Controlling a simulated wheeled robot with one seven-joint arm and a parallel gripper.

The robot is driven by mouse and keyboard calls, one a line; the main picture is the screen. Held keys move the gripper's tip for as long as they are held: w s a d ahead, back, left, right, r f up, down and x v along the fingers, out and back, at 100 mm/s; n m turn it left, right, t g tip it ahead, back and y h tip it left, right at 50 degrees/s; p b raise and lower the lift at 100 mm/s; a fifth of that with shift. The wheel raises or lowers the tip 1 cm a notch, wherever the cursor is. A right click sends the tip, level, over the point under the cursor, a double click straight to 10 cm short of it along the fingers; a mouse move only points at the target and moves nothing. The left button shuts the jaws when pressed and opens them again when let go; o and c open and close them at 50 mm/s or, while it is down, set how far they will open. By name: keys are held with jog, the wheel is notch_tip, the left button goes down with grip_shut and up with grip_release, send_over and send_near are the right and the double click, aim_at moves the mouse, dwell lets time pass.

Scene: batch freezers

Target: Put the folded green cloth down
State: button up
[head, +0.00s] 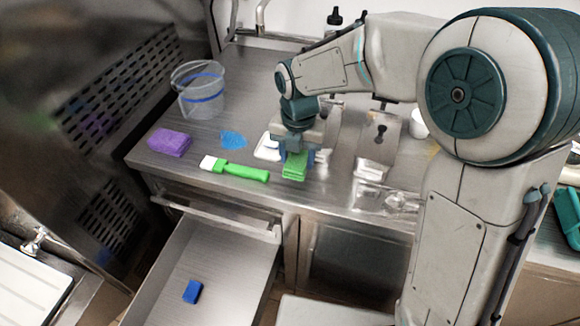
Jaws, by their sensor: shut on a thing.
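The folded green cloth (295,167) is a small bright green block of layers at the front edge of the steel counter (200,136). My gripper (294,156) points down over it and is shut on it. The cloth shows below and in front of the fingers; its back part is hidden by the gripper. I cannot tell whether its underside touches the counter or hangs just above it.
A green-handled brush (245,172) lies left of the cloth, a purple sponge (170,142) farther left. A clear bucket (198,90) stands behind. Blue patch (233,140) lies between. Below, an open drawer (210,262) holds a blue block (192,291). Clear containers (376,150) stand right.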

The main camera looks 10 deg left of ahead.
aim_at(290, 170)
jog(key=shift+a+f, duration=0.5)
jog(key=shift+a, duration=0.35)
jog(key=shift+f, duration=2.05)
jog(key=shift+f, duration=0.1)
jog(key=o, duration=0.9)
jog(key=shift+o, duration=0.2)
notch_tip(290, 170, up, 12)
jog(key=shift+r, duration=0.15)
